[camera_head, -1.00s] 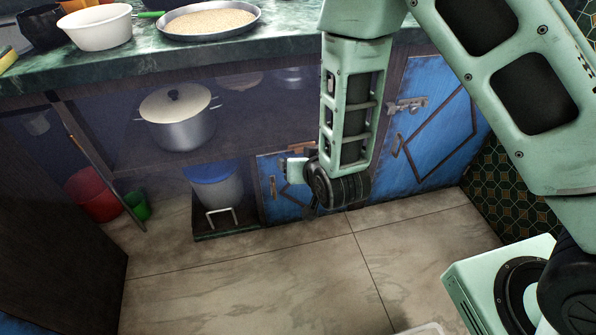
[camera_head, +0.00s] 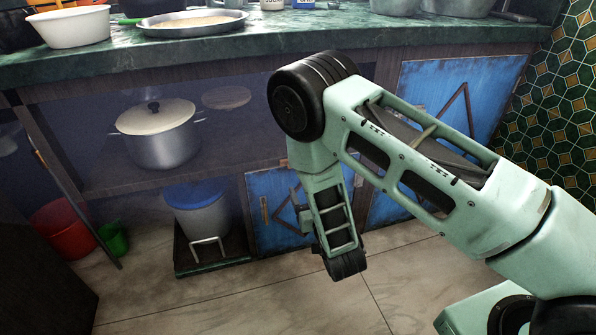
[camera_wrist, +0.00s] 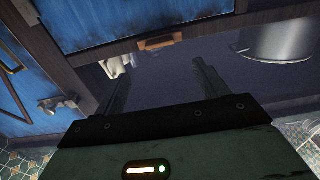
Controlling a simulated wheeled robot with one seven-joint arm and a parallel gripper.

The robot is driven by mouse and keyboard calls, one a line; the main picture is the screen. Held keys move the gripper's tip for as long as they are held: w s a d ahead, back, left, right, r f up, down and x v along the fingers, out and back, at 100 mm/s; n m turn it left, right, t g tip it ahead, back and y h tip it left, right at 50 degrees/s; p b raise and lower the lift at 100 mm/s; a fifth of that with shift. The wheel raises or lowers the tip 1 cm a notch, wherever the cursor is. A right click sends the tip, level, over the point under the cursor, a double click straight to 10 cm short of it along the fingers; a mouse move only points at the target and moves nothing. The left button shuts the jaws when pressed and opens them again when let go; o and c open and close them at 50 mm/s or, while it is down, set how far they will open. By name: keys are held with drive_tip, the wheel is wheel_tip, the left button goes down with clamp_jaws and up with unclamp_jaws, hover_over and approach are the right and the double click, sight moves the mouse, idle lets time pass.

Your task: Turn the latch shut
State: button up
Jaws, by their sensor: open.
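The metal latch (camera_wrist: 58,103) shows at the left of the wrist view, beside the edge of a blue cabinet door (camera_wrist: 18,88). I cannot tell its turned position. In the head view my arm hides the latch; only parts of the right blue door (camera_head: 450,85) show around the arm. My gripper (camera_wrist: 160,70) is open and empty, its two fingers spread apart. The latch lies to the left of the fingers in the wrist view, with a gap between. In the head view my fingers are not clearly seen.
A smaller blue door (camera_head: 285,225) with a wooden handle (camera_wrist: 160,42) stands near my gripper. A lidded pot (camera_head: 158,140) and a blue-lidded bin (camera_head: 197,208) are left of my arm. The counter (camera_head: 220,42) overhangs above. The floor (camera_head: 290,300) in front is mostly clear.

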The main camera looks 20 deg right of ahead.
drive_tip(key=w+b, duration=0.2)
drive_tip(key=w, duration=0.9)
drive_tip(key=c, duration=1)
